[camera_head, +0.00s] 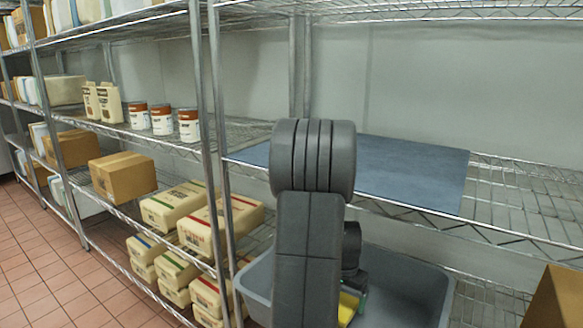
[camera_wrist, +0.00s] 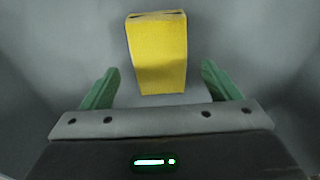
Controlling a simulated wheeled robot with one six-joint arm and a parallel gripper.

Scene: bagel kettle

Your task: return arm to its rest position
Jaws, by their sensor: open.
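My arm stands in the middle of the head view, in front of the wire shelf, and hides part of what is behind it. In the head view a small part of a yellow item (camera_head: 347,307) shows inside the grey bin (camera_head: 405,285), beside my arm. The gripper itself is mostly hidden there by the arm.
A dark blue-grey mat (camera_head: 415,172) lies on the wire shelf above the bin. A brown box (camera_head: 555,298) is at the lower right. Shelves on the left hold cans (camera_head: 162,120), a cardboard box (camera_head: 122,177) and several bags. Metal posts (camera_head: 205,120) stand left of my arm.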

